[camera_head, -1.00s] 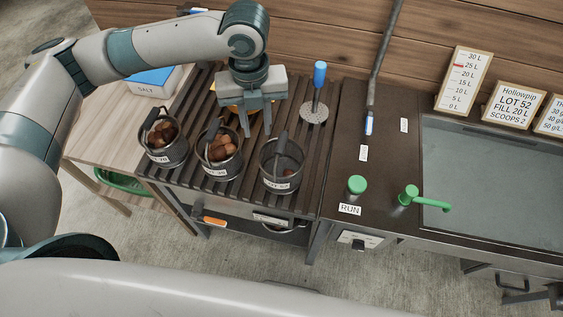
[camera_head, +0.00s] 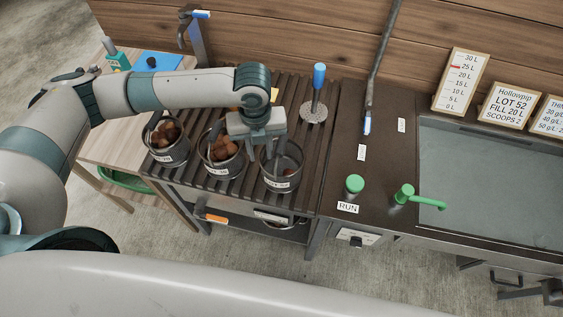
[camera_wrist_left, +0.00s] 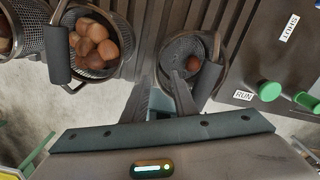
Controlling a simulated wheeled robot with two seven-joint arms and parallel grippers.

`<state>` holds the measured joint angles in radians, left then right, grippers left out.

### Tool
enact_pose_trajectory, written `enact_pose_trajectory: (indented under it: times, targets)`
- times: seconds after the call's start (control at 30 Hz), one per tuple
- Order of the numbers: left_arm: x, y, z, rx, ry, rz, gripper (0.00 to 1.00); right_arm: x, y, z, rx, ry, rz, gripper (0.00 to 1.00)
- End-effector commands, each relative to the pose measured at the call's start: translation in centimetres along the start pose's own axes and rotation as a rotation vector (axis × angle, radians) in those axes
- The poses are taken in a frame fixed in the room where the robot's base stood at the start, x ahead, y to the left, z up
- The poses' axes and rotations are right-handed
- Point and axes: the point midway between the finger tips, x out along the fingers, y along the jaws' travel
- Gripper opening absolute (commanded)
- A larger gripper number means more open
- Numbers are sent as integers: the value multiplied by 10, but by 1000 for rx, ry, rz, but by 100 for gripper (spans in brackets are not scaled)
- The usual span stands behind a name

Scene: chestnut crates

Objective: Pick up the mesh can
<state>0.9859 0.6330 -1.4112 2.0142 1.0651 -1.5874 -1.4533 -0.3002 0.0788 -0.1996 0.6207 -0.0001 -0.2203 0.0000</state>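Three mesh cans with dark upright handles stand in a row on the slatted table. The right mesh can (camera_head: 283,178) holds little, with one chestnut visible inside; it also shows in the wrist view (camera_wrist_left: 212,62). The middle mesh can (camera_head: 222,166) and the left mesh can (camera_head: 167,149) hold several chestnuts. My right gripper is out of view.
A blue-handled strainer tool (camera_head: 318,85) stands behind the right can. A green RUN button (camera_head: 354,184), a green tap (camera_head: 407,194) and a sink basin (camera_head: 490,180) are to the right. A blue-lidded box (camera_head: 158,63) is at the back left.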

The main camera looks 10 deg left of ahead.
Motion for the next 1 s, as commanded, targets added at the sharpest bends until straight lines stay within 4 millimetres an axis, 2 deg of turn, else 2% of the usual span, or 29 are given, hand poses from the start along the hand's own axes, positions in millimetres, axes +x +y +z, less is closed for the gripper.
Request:
enact_pose_trajectory:
  times: [0.23, 0.63, 1.0]
  targets:
    - [7, 0, -1, -1, 2, 2, 26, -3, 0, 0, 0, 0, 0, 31]
    - [54, 0, -1, -1, 2, 2, 26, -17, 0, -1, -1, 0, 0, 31]
    - [58, 0, 0, 0, 0, 0, 26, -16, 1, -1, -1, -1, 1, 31]
